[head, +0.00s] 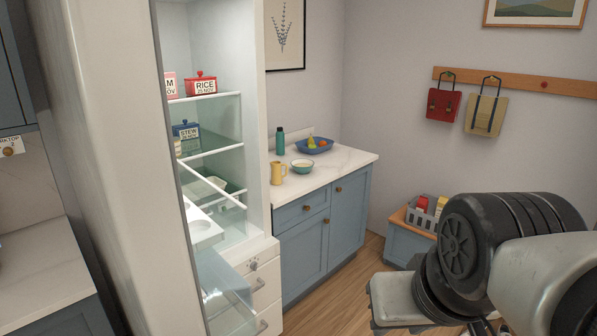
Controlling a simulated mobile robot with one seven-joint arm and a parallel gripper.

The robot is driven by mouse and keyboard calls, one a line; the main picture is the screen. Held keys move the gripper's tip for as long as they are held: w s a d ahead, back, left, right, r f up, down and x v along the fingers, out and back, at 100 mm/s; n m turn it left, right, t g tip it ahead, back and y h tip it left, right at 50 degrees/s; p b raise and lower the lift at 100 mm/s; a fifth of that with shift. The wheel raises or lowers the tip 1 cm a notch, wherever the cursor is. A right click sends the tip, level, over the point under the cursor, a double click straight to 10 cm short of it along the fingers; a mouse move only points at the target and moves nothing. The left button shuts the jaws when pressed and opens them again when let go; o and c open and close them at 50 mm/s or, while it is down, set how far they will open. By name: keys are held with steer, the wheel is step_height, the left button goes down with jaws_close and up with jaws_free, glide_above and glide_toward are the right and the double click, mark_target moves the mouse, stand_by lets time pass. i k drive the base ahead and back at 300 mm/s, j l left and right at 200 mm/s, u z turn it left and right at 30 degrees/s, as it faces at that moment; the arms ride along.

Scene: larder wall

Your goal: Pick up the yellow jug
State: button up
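The yellow jug (277,173) stands upright on the white marble countertop (340,167), near the counter's left end beside the open fridge. Its handle appears to face right. A blue-green bowl (302,166) with pale contents stands just right of it. My arm shows as large dark and grey links at the lower right, well apart from the jug. My gripper's fingers are not visible in this view.
A dark green bottle (280,142) and a blue fruit bowl (312,146) stand behind the jug. The open fridge (212,140) holds labelled containers on glass shelves. A grey crate (420,214) sits on a low cabinet. The counter's front right is clear.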

mark_target(277, 177)
steer(key=i+l+z, duration=0.2)
steer(key=i+l, duration=0.2)
steer(key=i, duration=0.15)
steer(key=i+l+z, duration=0.2)
steer(key=i+l, duration=0.15)
steer(key=i, duration=0.2)
steer(key=i+u, duration=0.45)
steer(key=i, duration=0.2)
steer(key=i+l+u, duration=0.25)
steer(key=i+u, duration=0.2)
steer(key=i, duration=0.2)
steer(key=i+l+u, duration=0.1)
steer(key=i+u, duration=0.25)
steer(key=i+l+u, duration=0.3)
steer(key=i, duration=0.15)
steer(key=i+l+u, duration=0.2)
steer(key=i+u, duration=0.15)
